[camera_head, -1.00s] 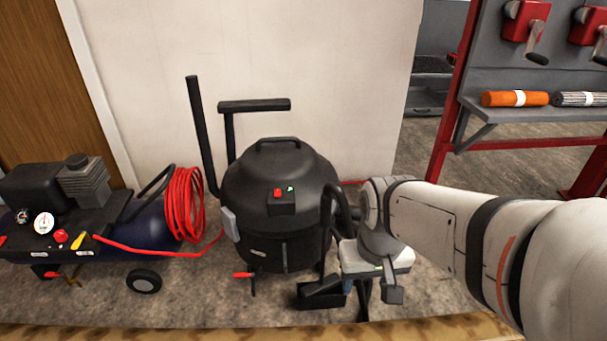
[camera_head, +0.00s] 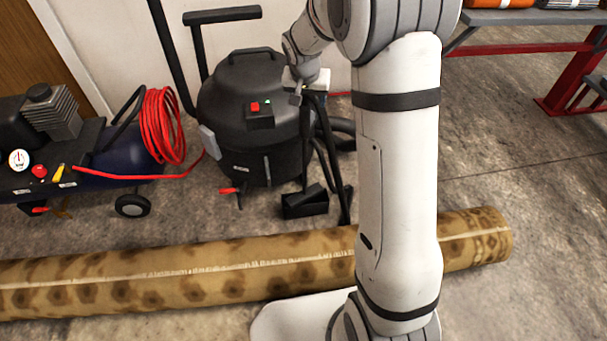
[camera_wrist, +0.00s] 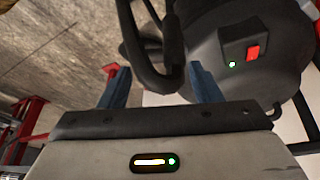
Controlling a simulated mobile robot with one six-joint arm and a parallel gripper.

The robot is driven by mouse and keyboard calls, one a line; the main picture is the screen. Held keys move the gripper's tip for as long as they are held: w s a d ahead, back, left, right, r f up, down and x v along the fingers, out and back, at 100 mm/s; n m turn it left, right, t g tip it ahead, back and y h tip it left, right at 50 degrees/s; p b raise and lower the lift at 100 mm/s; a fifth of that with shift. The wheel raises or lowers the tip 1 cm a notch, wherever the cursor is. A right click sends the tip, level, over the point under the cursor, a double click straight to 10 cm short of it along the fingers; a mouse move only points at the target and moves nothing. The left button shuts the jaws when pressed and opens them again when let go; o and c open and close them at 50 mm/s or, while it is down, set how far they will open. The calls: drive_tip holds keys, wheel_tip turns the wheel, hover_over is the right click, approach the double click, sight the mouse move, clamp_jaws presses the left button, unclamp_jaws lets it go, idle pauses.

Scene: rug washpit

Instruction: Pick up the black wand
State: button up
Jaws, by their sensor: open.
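The black wand (camera_head: 331,150) stands at the right of a black shop vacuum (camera_head: 245,100) and slopes down toward a dark floor nozzle (camera_head: 305,206). My gripper (camera_head: 308,97) is at the wand's upper end, beside the vacuum's right side, with my arm partly in front. In the wrist view, my gripper (camera_wrist: 160,88) is open with its two blue-grey fingers apart. A curved black tube, apparently the wand's top (camera_wrist: 152,65), shows between and beyond the fingers. I cannot tell whether either finger touches it.
A rolled brown rug (camera_head: 180,282) lies across the floor in front of the vacuum. A compressor with a red coiled hose (camera_head: 162,125) stands at the left. A red-framed rack (camera_head: 575,95) is at the right. Open floor lies right of the vacuum.

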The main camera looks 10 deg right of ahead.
sight(305, 111)
drive_tip(key=w+f, duration=0.4)
drive_tip(key=shift+a+b, duration=0.15)
drive_tip(key=shift+b, duration=0.25)
drive_tip(key=b+x, duration=0.1)
drive_tip(key=x, duration=0.2)
drive_tip(key=b+x, duration=0.1)
drive_tip(key=x, duration=0.1)
drive_tip(key=shift+w+a+f, duration=0.15)
drive_tip(key=shift+a+f, duration=0.05)
drive_tip(key=shift+f, duration=0.15)
drive_tip(key=shift+r, duration=0.1)
drive_tip(key=shift+c, duration=0.5)
clamp_jaws()
